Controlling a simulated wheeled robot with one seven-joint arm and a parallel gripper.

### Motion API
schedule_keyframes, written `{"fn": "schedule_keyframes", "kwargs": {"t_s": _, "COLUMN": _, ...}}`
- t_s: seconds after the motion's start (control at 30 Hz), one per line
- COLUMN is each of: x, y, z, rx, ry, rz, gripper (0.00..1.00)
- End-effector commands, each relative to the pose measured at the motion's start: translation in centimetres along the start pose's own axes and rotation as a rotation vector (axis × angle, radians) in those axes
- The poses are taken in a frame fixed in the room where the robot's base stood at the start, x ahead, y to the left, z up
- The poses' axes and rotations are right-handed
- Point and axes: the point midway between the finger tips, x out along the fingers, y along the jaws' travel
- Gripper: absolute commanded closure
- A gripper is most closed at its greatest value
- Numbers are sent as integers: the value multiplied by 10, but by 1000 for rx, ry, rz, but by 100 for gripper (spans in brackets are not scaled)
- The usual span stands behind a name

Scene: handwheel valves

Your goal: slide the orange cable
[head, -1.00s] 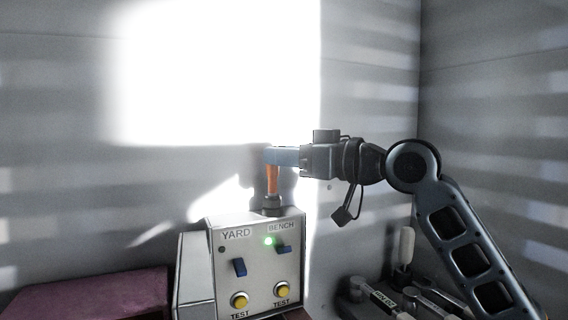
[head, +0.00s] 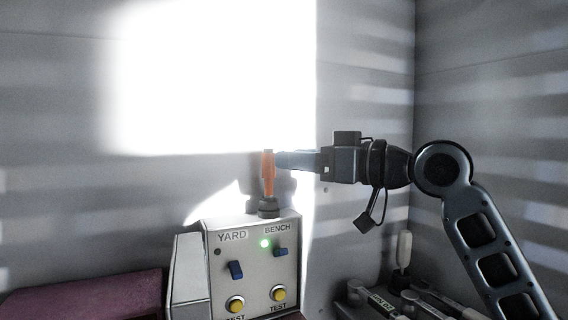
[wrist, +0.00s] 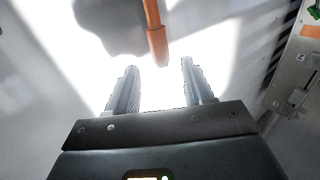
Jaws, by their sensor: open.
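The orange cable (head: 268,175) stands upright out of a dark round fitting (head: 268,208) on top of the control box. It also shows in the wrist view (wrist: 155,32), its end just beyond the fingertips and between their lines. My gripper (head: 279,160) is open and level, its fingertips to the right of the cable's upper part. In the wrist view the two fingers (wrist: 159,66) are spread with nothing between them.
The control box (head: 200,285) has labels YARD and BENCH, blue switches, yellow TEST buttons and a lit green lamp (head: 264,243). A dark red surface (head: 85,297) lies at left. Several tools (head: 400,300) lie at lower right. Wall behind is glaringly lit.

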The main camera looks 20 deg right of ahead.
Motion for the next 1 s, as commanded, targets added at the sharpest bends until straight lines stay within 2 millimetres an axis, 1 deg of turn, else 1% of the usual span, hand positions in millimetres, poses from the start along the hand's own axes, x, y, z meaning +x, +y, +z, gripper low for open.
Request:
{"fn": "schedule_keyframes", "kwargs": {"t_s": 0.03, "x": -9, "y": 0, "z": 2, "rx": -1, "ry": 2, "rz": 0, "gripper": 48}}
{"fn": "schedule_keyframes", "kwargs": {"t_s": 0.1, "x": -19, "y": 0, "z": 2, "rx": -2, "ry": 1, "rz": 2, "gripper": 48}}
{"fn": "schedule_keyframes", "kwargs": {"t_s": 0.2, "x": -30, "y": 0, "z": 1, "rx": 0, "ry": 1, "rz": 0, "gripper": 48}}
{"fn": "schedule_keyframes", "kwargs": {"t_s": 0.3, "x": -37, "y": 0, "z": 1, "rx": -1, "ry": 1, "rz": 0, "gripper": 48}}
{"fn": "schedule_keyframes", "kwargs": {"t_s": 0.87, "x": -39, "y": 0, "z": 0, "rx": 0, "ry": 1, "rz": -1, "gripper": 48}}
{"fn": "schedule_keyframes", "kwargs": {"t_s": 1.0, "x": -36, "y": -2, "z": 7, "rx": 29, "ry": 28, "rz": 5, "gripper": 48}}
